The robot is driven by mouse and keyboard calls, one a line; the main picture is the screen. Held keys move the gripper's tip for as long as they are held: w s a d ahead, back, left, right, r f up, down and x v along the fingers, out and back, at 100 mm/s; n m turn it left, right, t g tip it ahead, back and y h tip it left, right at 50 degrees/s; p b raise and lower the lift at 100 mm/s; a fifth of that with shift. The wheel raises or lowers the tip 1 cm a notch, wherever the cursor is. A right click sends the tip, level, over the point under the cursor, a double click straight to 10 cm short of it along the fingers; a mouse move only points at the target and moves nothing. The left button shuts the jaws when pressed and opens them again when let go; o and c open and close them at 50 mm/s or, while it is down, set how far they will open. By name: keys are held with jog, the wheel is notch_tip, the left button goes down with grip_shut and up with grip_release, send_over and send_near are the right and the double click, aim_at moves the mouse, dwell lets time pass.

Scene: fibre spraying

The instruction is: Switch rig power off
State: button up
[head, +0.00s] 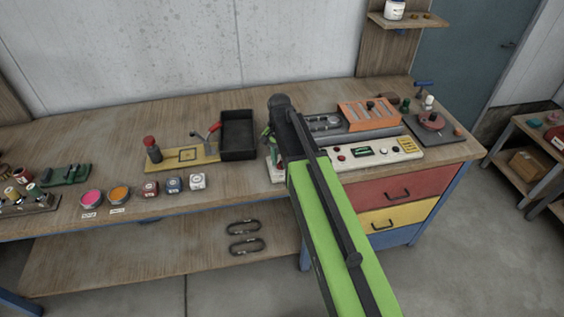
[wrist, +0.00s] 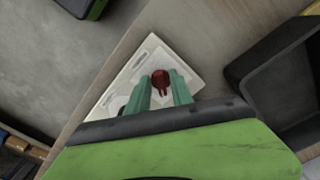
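The rig is a long unit on the bench with a cream control panel (head: 385,152) along its front. The panel carries a small green display, dark knobs and a red button. In the wrist view the panel's white end (wrist: 150,75) has a red rotary knob (wrist: 160,79) with a pointer. My gripper (wrist: 160,84) has two green fingers, spread apart, with the red knob showing between their tips. Whether they touch it I cannot tell. In the head view my gripper (head: 267,140) is over the panel's left end, and my arm hides the red knob.
A black open tray (head: 238,150) stands just left of my gripper. An orange rack (head: 368,115) sits on the rig's back. Pink and orange pots (head: 119,194) and small boxes line the bench's front left. Two dark shackle-like loops lie on the lower shelf.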

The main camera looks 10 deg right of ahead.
grip_shut()
